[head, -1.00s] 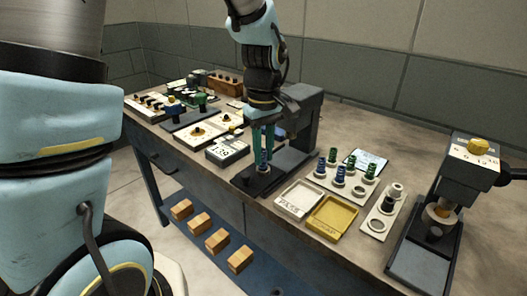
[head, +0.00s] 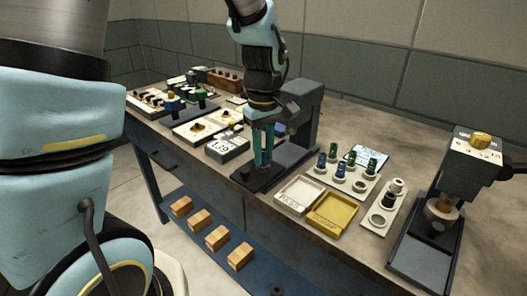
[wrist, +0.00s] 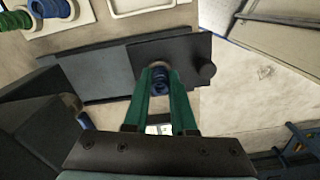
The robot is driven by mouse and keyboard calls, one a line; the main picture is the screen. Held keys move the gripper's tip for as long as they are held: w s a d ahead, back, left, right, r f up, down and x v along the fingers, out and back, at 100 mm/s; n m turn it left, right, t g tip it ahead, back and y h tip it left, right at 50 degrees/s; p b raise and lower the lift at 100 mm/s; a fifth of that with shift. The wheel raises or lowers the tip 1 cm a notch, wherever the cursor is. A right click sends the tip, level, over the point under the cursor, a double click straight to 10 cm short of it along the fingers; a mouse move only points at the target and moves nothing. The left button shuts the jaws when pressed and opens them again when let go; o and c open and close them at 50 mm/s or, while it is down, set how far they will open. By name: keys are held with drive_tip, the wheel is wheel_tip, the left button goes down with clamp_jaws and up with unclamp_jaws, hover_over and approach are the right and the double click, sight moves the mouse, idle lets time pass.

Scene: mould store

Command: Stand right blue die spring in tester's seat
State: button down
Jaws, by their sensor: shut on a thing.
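My gripper (head: 263,162) points down with its green fingers over the base of the spring tester (head: 303,115), a dark stand with an upright column. In the wrist view, my gripper (wrist: 160,100) is shut on a blue die spring (wrist: 158,80), held between the fingertips. The spring appears upright above the tester's seat on the dark base plate (wrist: 110,72). The fingers hide much of the spring and the seat, so I cannot tell whether its lower end touches.
A white spring rack (head: 341,181) holds blue and green springs to the right. A white tray (head: 296,194) and a yellow tray (head: 332,212) lie in front of it. A display box (head: 227,147) is left of the tester. A second press (head: 470,180) stands far right.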

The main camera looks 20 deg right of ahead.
drive_tip(key=shift+c, duration=1.3)
unclamp_jaws()
drive_tip(key=shift+r+p, duration=3.35)
drive_tip(key=shift+r, duration=0.45)
drive_tip(key=w+a+m+t, duration=0.1)
drive_tip(key=a+m, duration=0.3)
drive_tip(key=a, duration=2.1)
drive_tip(key=shift+w+a+r+t, duration=0.2)
drive_tip(key=shift+r+t, duration=0.05)
drive_tip(key=shift+t, duration=0.05)
